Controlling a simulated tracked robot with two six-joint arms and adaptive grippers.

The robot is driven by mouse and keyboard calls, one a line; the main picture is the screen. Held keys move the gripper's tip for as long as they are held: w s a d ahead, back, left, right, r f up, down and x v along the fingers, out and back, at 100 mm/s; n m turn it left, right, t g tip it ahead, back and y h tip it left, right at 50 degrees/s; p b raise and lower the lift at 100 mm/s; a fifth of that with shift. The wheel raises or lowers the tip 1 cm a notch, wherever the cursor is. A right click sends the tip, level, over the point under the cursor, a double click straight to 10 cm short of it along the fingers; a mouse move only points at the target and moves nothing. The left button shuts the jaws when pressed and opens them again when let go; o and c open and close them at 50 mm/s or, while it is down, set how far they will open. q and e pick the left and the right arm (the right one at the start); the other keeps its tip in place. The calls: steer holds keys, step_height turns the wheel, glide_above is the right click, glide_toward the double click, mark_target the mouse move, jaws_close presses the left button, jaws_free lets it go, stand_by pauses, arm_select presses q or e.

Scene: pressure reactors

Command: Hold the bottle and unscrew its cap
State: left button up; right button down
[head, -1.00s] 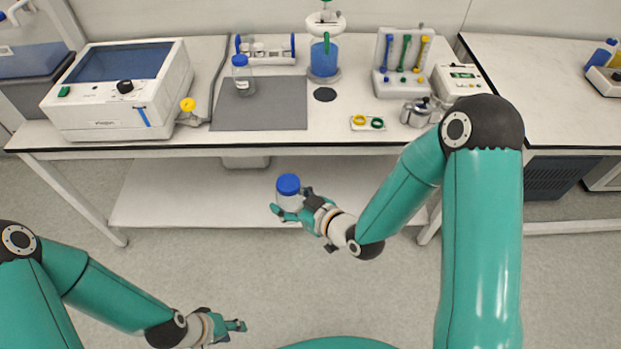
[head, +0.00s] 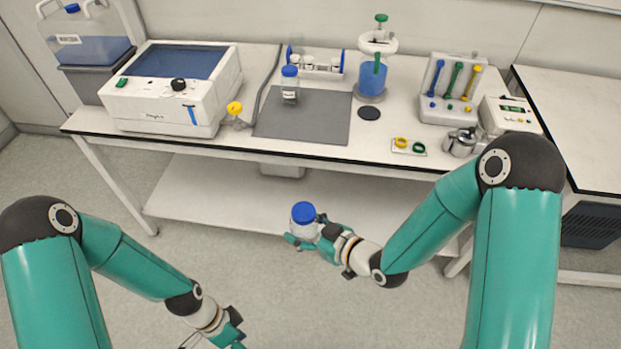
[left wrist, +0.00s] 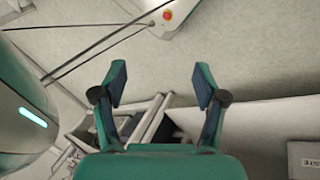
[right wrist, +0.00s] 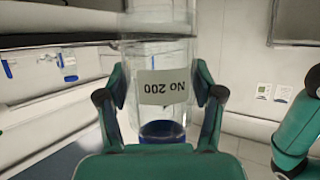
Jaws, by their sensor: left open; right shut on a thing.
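The held bottle (head: 304,232) is clear with a blue cap (head: 303,212). It stands roughly upright in my right gripper (head: 312,238), in front of the bench and over the floor. In the right wrist view the bottle (right wrist: 160,60) sits between both fingers, with an upside-down "No 200" label and blue (right wrist: 162,130) at the lower end. My left gripper (head: 228,332) is low in the head view, left of and below the bottle and apart from it. The left wrist view shows its fingers (left wrist: 160,84) spread and empty. A second blue-capped bottle (head: 290,90) stands on the grey mat (head: 325,128).
The bench (head: 370,150) carries a white bath-like device (head: 165,110) at left, a blue-filled vessel (head: 372,75), a rack of coloured tools (head: 450,95) and a metal pot (head: 460,143). A lower shelf (head: 220,205) runs beneath. The floor between my arms is clear.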

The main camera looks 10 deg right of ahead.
arm_select(q)
steer(key=w+r+m+g+y, duration=0.2)
steer(key=w+r+m, duration=0.4)
steer(key=w+m, duration=0.6)
step_height(320, 180, up, 27)
steer(key=m+t+y, duration=0.2)
steer(key=m+t, duration=0.3)
steer(key=m, duration=1)
glide_above(309, 208)
steer(key=shift+w+a+r, duration=0.1)
steer(key=shift+w+a, duration=0.15)
steer(key=shift+a, duration=0.1)
steer(key=shift+s+d, duration=0.15)
steer(key=shift+d, duration=0.1)
steer(key=shift+d+f, duration=0.15)
steer(key=shift+f, duration=0.1)
step_height(309, 208, down, 7)
steer(key=shift+f, duration=0.2)
